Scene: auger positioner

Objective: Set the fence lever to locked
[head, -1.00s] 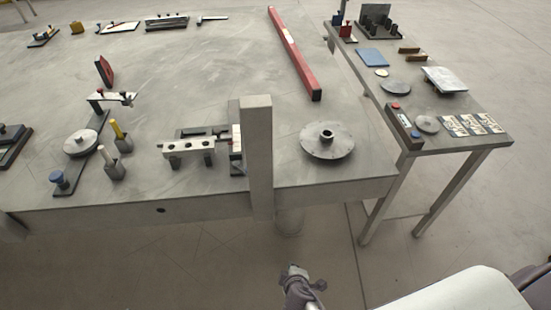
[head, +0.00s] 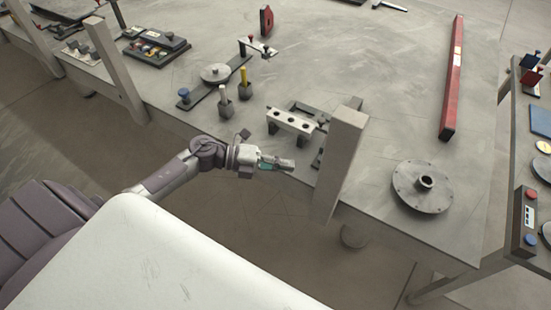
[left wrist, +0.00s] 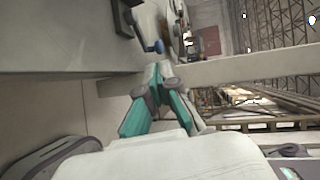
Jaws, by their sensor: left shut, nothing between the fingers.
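A pale fence-like bar with holes (head: 292,122) stands on short dark feet near the bench's front edge. Dark parts (head: 318,112) lie behind it, partly hidden by the grey post. I cannot tell for sure which part is the fence lever, or its setting. My left gripper (head: 286,164) is shut and empty, in front of the bench edge, below the bar and left of the post, apart from both in the picture. My right gripper is not in view.
The grey post (head: 342,165) rises at the bench's front edge, right of my left gripper. A round flanged disc (head: 422,188) lies right of the post. A long red bar (head: 454,80) lies behind.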

